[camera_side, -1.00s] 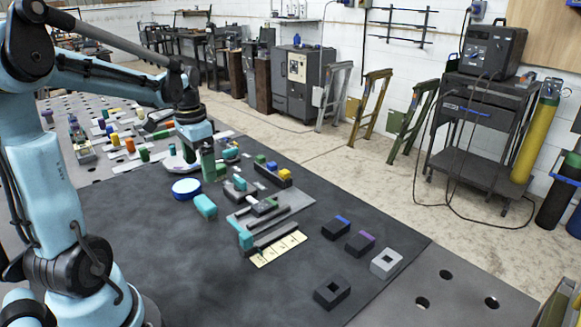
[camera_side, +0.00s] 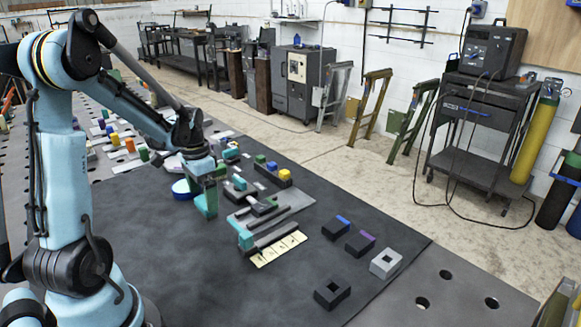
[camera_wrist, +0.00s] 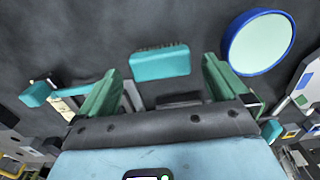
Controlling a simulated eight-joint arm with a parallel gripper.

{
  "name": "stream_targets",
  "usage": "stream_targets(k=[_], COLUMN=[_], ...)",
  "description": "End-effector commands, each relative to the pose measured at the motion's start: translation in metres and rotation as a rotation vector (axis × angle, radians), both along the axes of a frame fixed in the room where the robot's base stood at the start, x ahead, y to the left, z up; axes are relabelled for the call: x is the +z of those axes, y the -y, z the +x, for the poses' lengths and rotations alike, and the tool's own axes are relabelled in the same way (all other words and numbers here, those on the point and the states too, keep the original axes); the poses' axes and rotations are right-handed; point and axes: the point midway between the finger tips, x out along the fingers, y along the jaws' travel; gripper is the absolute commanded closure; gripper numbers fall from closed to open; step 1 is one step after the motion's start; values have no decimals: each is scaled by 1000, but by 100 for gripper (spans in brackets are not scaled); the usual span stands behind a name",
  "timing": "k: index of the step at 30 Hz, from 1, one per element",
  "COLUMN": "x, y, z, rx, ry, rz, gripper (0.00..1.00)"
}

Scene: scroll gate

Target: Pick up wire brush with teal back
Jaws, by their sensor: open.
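The wire brush (camera_wrist: 160,65) shows in the wrist view as a teal block with a row of short brown bristles along its upper edge. It lies on the dark mat (camera_wrist: 70,40). My gripper (camera_wrist: 160,72) is open, with one green finger to the left of the brush and one to the right. Gaps show between the brush and both fingers. In the side view my gripper (camera_side: 206,205) points down, low over the mat at the brush's place. There it largely hides the brush.
A round blue-rimmed dish (camera_wrist: 259,43) lies just right of the brush in the wrist view. Grey fixtures with a teal-ended bar (camera_side: 246,239) stand nearby. Dark blocks (camera_side: 337,227) and a light square ring (camera_side: 386,262) lie farther right.

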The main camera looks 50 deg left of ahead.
Motion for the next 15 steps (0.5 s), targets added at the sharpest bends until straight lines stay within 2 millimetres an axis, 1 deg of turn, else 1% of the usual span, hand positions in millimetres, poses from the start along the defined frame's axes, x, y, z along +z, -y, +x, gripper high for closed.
stream_targets(k=[1, 3, 6, 9, 15], x=[-8, -17, -27, -32, -33], y=[0, 0, 0, 0, 0], z=[2, 2, 2, 2, 2], rx=[-1, 0, 1, 1, 1], ry=[0, 0, 0, 0, 0], rz=[0, 0, 2, 3, 3], gripper=[0, 0, 0, 0, 0])
